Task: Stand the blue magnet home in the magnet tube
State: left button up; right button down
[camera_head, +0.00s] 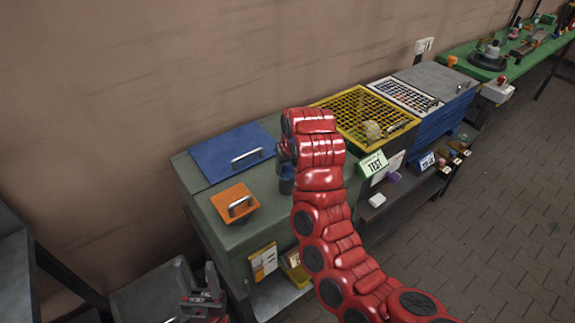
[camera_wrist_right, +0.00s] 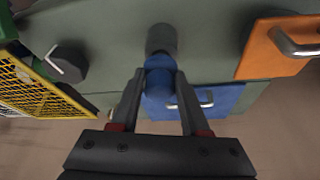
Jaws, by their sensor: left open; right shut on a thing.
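My right gripper (camera_wrist_right: 158,82) is shut on the blue magnet (camera_wrist_right: 159,72), seen between its fingers in the right wrist view. A dark grey cylindrical part (camera_wrist_right: 162,38) lies in line with the blue body; I cannot tell whether it belongs to the magnet or is a separate piece. In the head view my red right arm covers most of the right gripper, and a dark blue piece (camera_head: 286,180) shows beside it over the green cabinet top. I cannot make out the magnet tube for certain. My left gripper (camera_head: 206,292) is open and empty, low at the left.
The green cabinet top (camera_head: 203,179) carries a blue plate with a handle (camera_head: 225,155) and an orange plate with a handle (camera_head: 233,202). A yellow mesh-covered box (camera_head: 350,105) stands right of my right arm. A dark knob (camera_wrist_right: 66,62) shows in the wrist view.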

jog(key=shift+f+b, duration=0.55)
jog(key=shift+f, duration=0.35)
jog(key=shift+c, duration=1.6)
grip_release()
jog(key=shift+r, duration=0.1)
jog(key=p+v, duration=0.2)
jog(key=v, duration=0.4)
jog(key=p+v, duration=1.1)
jog(key=p, duration=0.3)
jog(key=shift+r, duration=0.1)
